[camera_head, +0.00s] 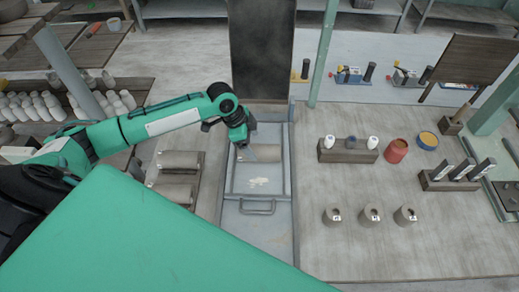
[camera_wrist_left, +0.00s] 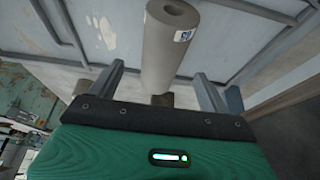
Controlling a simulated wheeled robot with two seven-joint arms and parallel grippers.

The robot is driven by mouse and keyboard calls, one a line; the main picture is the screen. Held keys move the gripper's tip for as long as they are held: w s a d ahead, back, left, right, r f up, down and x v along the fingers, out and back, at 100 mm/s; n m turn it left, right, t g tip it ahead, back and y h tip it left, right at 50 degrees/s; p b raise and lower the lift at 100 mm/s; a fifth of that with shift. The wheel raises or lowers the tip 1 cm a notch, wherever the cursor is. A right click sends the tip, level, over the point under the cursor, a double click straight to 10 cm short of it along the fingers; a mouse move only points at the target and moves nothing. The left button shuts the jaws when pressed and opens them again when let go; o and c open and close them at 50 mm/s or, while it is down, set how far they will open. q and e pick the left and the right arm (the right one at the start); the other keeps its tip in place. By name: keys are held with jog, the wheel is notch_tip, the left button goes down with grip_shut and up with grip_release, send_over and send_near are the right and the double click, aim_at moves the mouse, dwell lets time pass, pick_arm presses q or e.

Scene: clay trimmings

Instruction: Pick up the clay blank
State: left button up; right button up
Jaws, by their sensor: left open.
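A grey-brown cylindrical clay blank (camera_head: 264,153) lies at the grey metal tray (camera_head: 286,185) in the middle of the head view. In the left wrist view the clay blank (camera_wrist_left: 172,42) shows a hollow end and a small white label. My left gripper (camera_head: 241,145) is over the blank's left end. In the left wrist view my left gripper (camera_wrist_left: 158,72) is open, with a finger on either side of the blank and a gap visible at the left finger. My right gripper is not in view.
Two similar cylinders, one of them here (camera_head: 180,160), lie on a rack left of the tray. A dark upright panel (camera_head: 262,50) stands behind the tray. Right of it are a wooden block with small bottles (camera_head: 348,155), a red pot (camera_head: 396,151) and several small grey pots (camera_head: 371,216).

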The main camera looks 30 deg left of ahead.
aim_at(256, 147)
pick_arm(q)
jog(key=shift+w+d+f, duration=0.15)
jog(key=shift+d+f, duration=0.05)
jog(key=shift+f, duration=0.4)
jog(key=shift+d+f+p, duration=0.1)
jog(key=shift+f+p, duration=0.15)
jog(key=shift+p, duration=0.15)
jog(key=p+x, duration=0.1)
jog(key=x, duration=0.2)
jog(key=shift+w+f+p, duration=0.15)
jog(key=shift+f+p, duration=0.05)
jog(key=shift+p, duration=0.15)
jog(key=shift+w+d+f, duration=0.1)
jog(key=shift+d+f, duration=0.1)
jog(key=shift+f, duration=0.3)
jog(key=shift+c, duration=1.3)
jog(key=c, duration=1.2)
jog(key=shift+r, duration=0.1)
